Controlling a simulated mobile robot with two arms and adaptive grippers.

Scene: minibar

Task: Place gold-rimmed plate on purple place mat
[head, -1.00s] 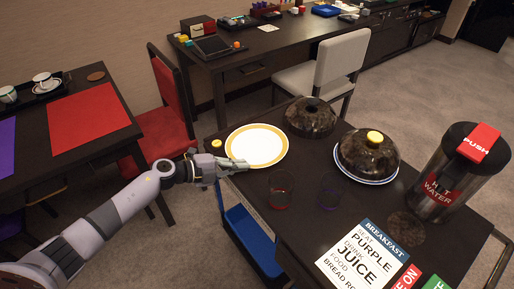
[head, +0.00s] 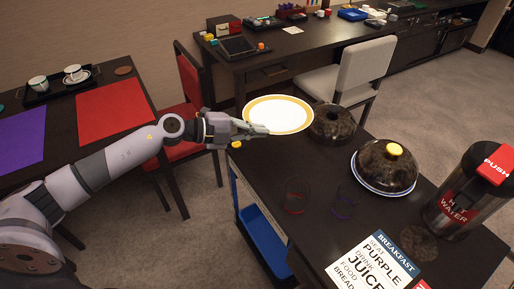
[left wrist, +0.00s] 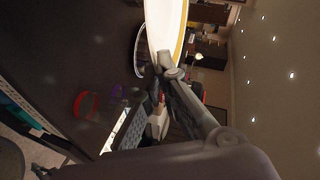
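The gold-rimmed plate (head: 277,115) is white with a gold band. It is raised above the back left corner of the dark cart. My left gripper (head: 258,129) is shut on its near left rim. The plate also shows at the fingertips in the left wrist view (left wrist: 163,25), where the left gripper (left wrist: 165,75) is seen close up. The purple place mat (head: 22,138) lies flat on the dark table at the far left, with nothing on it. My right gripper is not in view.
A red mat (head: 115,108) and a tray of cups (head: 58,88) share the left table. A red chair (head: 190,100) stands between table and cart. The cart (head: 270,165) holds dark domes (head: 386,165), tinted glasses, a breakfast card (head: 372,262) and a hot water dispenser (head: 468,195).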

